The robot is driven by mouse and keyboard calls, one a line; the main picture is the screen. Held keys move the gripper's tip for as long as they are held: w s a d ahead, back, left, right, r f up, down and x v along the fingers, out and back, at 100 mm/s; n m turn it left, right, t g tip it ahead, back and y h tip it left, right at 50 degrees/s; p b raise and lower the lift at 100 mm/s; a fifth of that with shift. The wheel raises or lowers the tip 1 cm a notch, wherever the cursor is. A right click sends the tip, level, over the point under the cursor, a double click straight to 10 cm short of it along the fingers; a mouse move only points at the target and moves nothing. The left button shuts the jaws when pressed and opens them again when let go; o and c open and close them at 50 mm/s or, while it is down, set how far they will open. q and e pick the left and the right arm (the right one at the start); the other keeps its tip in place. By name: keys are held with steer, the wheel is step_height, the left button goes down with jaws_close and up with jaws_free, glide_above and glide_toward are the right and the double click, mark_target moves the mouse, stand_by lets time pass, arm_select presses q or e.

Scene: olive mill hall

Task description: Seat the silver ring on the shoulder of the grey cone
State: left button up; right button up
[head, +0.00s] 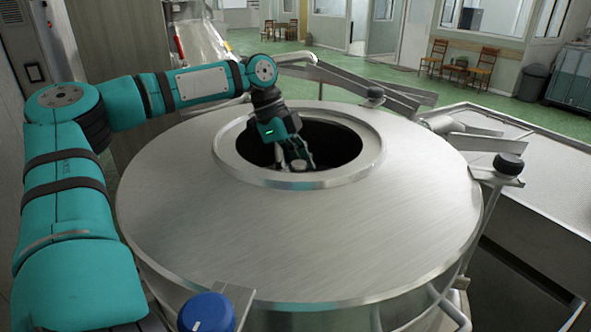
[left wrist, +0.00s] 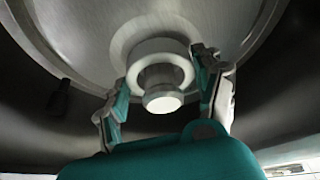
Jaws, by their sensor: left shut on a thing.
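My left gripper (head: 296,157) reaches down into the round opening of a big steel vessel in the head view. In the left wrist view its two fingers (left wrist: 160,77) are on opposite sides of the silver ring (left wrist: 160,61), shut on it. The ring is around the narrow post (left wrist: 162,101) of the grey cone (left wrist: 90,40), whose end sticks out through the ring. A wider collar, the cone's shoulder, shows close behind the ring. I cannot tell whether the ring touches it. My right gripper is in neither view.
The steel vessel (head: 310,235) has a raised rim (head: 235,172) around the opening, close to my left wrist. A blue knob (head: 206,312) stands at the front and black knobs (head: 508,163) at the right. Dark vessel wall surrounds the cone.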

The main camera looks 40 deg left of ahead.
arm_select(q)
steer(key=shift+f, duration=0.35)
steer(key=o, duration=1.4)
steer(key=shift+c, duration=0.2)
steer(key=v, duration=1.2)
steer(key=shift+s+a, duration=0.1)
steer(key=shift+f, duration=0.1)
